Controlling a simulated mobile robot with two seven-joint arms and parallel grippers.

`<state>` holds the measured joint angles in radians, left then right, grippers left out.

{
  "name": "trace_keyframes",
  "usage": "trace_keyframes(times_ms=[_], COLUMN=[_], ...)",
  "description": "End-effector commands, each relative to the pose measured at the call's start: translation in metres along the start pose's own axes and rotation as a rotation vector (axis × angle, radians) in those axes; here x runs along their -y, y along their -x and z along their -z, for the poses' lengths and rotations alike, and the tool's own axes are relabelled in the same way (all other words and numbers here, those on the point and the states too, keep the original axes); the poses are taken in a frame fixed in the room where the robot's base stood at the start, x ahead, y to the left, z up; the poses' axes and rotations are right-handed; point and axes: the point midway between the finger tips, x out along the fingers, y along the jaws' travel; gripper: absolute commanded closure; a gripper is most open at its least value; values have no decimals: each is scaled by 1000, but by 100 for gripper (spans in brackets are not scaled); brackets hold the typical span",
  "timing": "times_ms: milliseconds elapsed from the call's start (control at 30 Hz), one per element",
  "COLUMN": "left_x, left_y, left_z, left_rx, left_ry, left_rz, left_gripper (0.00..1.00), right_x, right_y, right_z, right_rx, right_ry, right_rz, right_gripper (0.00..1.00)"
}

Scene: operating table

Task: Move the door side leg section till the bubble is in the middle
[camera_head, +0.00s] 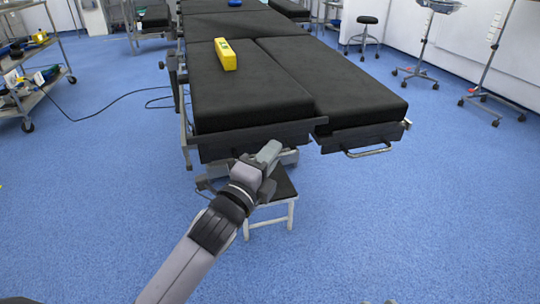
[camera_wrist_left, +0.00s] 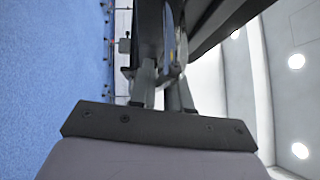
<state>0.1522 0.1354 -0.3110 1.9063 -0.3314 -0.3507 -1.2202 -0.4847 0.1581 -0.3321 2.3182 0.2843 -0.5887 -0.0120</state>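The operating table has two black leg sections side by side. A yellow spirit level (camera_head: 225,55) lies on the left leg section (camera_head: 250,95); its bubble is too small to read. The right leg section (camera_head: 340,85) lies beside it, with a metal handle (camera_head: 368,151) under its near end. The pictures do not tell which section is the door side one. My left gripper (camera_head: 270,153) is just below the near end of the left section. The left wrist view shows its fingers (camera_wrist_left: 162,90) close under a dark edge; whether they hold anything is unclear. My right gripper is not in view.
A small step stool (camera_head: 270,215) stands below my left gripper. A metal cart (camera_head: 40,75) is at the left, with a cable (camera_head: 110,100) across the floor. A round stool (camera_head: 363,35) and wheeled stands stand at the back right. The blue floor at right is clear.

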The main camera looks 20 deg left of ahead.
Motion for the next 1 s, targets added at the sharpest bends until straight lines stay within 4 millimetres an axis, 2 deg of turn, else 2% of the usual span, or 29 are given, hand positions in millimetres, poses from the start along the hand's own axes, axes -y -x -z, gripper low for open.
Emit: trace_keyframes(times_ms=[267,500,533,567,867,1000], left_x=[-12,-12,-12,-12,-12,-12], left_y=[1,1,1,1,2,9], left_z=[1,1,1,1,1,1], left_rx=[-1,-1,-1,-1,-1,-1], left_ry=[-13,-13,-13,-12,-13,-12], left_rz=[9,10,10,10,12,10], left_gripper=[100,100,73,64,64,64], right_x=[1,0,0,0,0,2], right_y=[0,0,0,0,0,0], right_z=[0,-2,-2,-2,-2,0], right_rx=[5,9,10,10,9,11], right_ry=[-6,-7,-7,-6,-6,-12], right_rz=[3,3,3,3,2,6], right_gripper=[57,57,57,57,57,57])
